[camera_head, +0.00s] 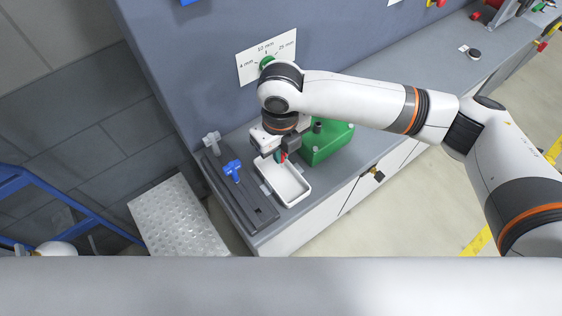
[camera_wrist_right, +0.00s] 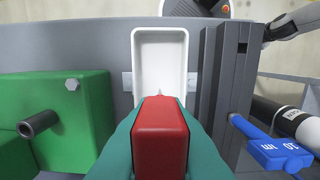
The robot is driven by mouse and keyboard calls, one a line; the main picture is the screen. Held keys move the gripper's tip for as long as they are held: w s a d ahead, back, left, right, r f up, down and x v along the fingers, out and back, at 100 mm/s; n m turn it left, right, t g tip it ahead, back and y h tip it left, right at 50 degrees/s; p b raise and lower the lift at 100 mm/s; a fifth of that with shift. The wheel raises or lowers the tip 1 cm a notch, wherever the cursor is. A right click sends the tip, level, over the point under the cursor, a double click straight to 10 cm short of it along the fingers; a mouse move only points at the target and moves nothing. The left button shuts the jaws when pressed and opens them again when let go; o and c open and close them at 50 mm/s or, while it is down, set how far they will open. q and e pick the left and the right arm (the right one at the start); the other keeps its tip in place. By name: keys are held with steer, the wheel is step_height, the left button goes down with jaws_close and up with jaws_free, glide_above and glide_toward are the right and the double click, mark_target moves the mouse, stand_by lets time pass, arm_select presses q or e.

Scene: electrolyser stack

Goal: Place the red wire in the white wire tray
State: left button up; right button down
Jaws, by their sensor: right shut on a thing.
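The white wire tray (camera_head: 297,197) lies at the near end of the grey bench, with its raised rim facing up. In the right wrist view the tray (camera_wrist_right: 160,45) is straight ahead, and its visible inside looks empty. My right gripper (camera_head: 279,157) is over the far end of the tray. Its teal fingers (camera_wrist_right: 160,140) are shut on a red block-shaped piece, the red wire (camera_wrist_right: 160,135), which hides part of the tray. Whether the piece touches the tray floor I cannot tell. My left gripper does not show.
A green block (camera_head: 328,145) stands right beside the tray. A dark rack (camera_head: 232,190) with a blue-handled tool (camera_head: 232,170) and a grey-handled tool (camera_head: 211,140) lies on its left. A wall (camera_head: 200,60) rises behind. A metal step (camera_head: 170,215) stands at the left.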

mark_target(281, 166)
step_height(281, 166, down, 2)
steer(key=shift+f, duration=0.1)
step_height(281, 166, down, 4)
steer(key=shift+r+p, duration=0.15)
steer(key=shift+p, duration=0.6)
steer(key=shift+f, duration=0.25)
steer(key=c, duration=1.5)
jaws_free()
